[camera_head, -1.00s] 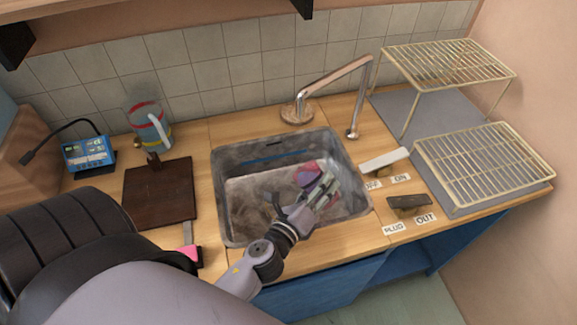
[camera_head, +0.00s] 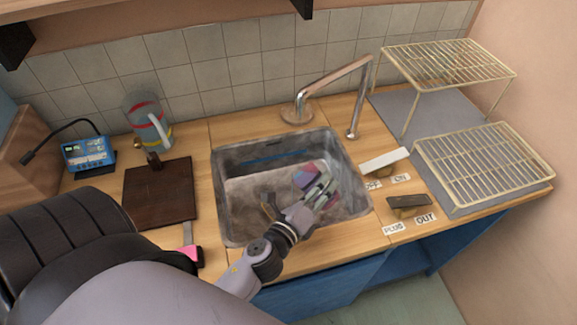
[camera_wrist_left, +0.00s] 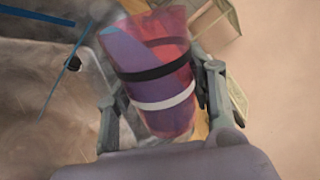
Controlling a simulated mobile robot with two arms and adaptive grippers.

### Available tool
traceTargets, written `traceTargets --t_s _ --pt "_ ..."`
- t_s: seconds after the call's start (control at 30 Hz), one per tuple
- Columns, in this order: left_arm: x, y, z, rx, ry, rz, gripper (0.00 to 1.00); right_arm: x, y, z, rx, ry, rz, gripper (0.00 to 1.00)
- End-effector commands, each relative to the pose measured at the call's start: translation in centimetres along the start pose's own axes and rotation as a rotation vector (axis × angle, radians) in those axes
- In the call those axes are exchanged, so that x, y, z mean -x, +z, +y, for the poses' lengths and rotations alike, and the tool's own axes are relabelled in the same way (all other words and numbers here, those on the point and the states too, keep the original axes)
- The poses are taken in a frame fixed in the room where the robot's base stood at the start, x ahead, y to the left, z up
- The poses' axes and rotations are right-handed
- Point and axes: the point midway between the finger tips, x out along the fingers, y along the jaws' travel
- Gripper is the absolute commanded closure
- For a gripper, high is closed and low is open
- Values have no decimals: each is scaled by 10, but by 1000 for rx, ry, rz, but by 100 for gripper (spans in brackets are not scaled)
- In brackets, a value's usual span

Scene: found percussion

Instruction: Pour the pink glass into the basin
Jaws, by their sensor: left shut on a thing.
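My left gripper (camera_head: 322,192) is over the basin (camera_head: 228,205), near its right side. It is shut on the pink glass (camera_head: 307,175), which shows just past the fingers. In the left wrist view the pink glass (camera_wrist_left: 152,72) is see-through pink and purple with a black band and a white band. The gripper fingers (camera_wrist_left: 158,105) press on both its sides there. The glass looks tilted in the head view. I cannot tell whether anything is in it or flowing out. My right gripper is not in view.
A faucet (camera_head: 335,82) arches behind the basin. A striped jug (camera_head: 150,122), a dark board (camera_head: 160,193) and a blue device (camera_head: 88,153) stand left. Wire racks (camera_head: 484,160) and two levers (camera_head: 385,160) with labels are at the right.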

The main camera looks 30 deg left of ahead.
Motion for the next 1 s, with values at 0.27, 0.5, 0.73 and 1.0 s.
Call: traceTargets --t_s 0.27,0.5,0.73,1.0 --pt "0 0 0 30 -2 4 91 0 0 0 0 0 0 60" --pt "0 -1 1 56 -3 7 91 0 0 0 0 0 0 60" --pt "0 0 0 81 -3 10 91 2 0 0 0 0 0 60" --pt "0 1 -2 109 -3 14 91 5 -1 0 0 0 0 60"
